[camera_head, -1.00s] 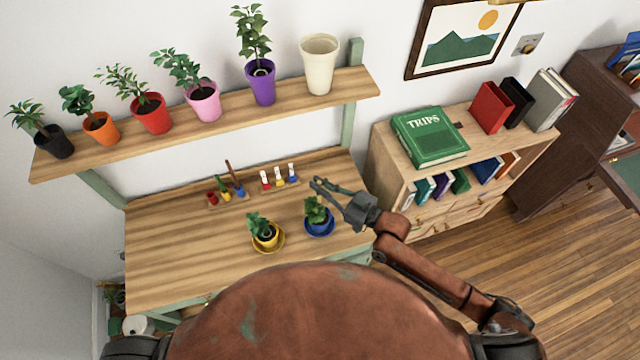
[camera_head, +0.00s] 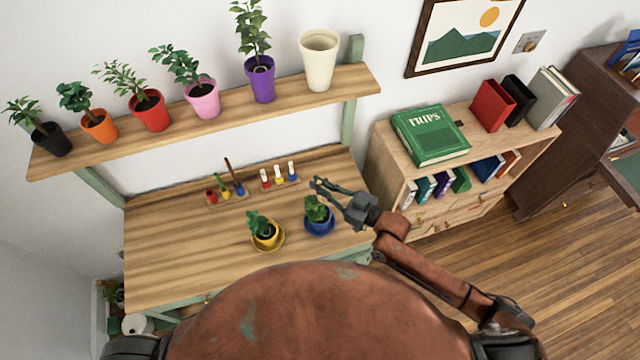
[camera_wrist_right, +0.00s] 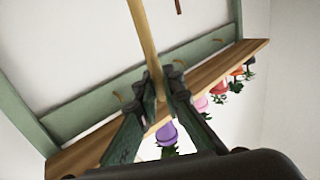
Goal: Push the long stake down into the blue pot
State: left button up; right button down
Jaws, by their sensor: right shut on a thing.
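The blue pot (camera_head: 321,225) stands on a blue saucer on the workbench in the head view, with a leafy green plant (camera_head: 315,207) in it. My right gripper (camera_head: 317,186) reaches in from the right, just above and behind this plant in the picture. In the right wrist view, the right gripper (camera_wrist_right: 164,88) is shut on a long, pale wooden stake (camera_wrist_right: 143,38). The stake is hard to make out in the head view, and whether its lower end touches the soil cannot be told. My left gripper is not in view.
A yellow pot (camera_head: 268,238) stands left of the blue one. Small holders with tools (camera_head: 228,192) and labels (camera_head: 278,178) lie behind. A shelf (camera_head: 215,121) with several pots hangs above. A low bookcase (camera_head: 390,163) stands right; the bench's left part is clear.

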jog(key=c, duration=2)
grip_release()
jog(key=v, duration=1.2)
